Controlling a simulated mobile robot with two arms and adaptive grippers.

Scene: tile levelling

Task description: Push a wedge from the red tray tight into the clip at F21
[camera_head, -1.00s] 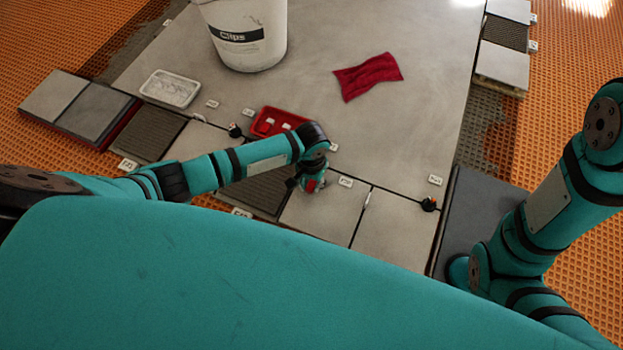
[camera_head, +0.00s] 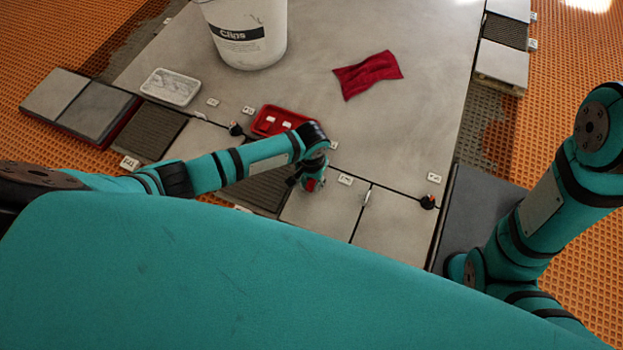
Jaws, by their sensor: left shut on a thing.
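The red tray (camera_head: 258,127) lies on the large grey slab, partly behind my left arm, with a few small white pieces in it. My left gripper (camera_head: 311,185) points down over the tile joint at the slab's front edge, right of the tray. It is shut on a small red thing, likely a wedge, mostly hidden by the gripper. I cannot tell whether it touches a clip. A thin white clip (camera_head: 367,195) stands in the joint to the right. The F21 label cannot be made out. My right gripper is out of view.
A white bucket marked Clips (camera_head: 247,35) stands at the back. A red cloth (camera_head: 367,75) and a white tray (camera_head: 171,87) lie on the slab. Small white labels (camera_head: 345,180) and black-and-red knobs (camera_head: 428,202) line the front edge.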

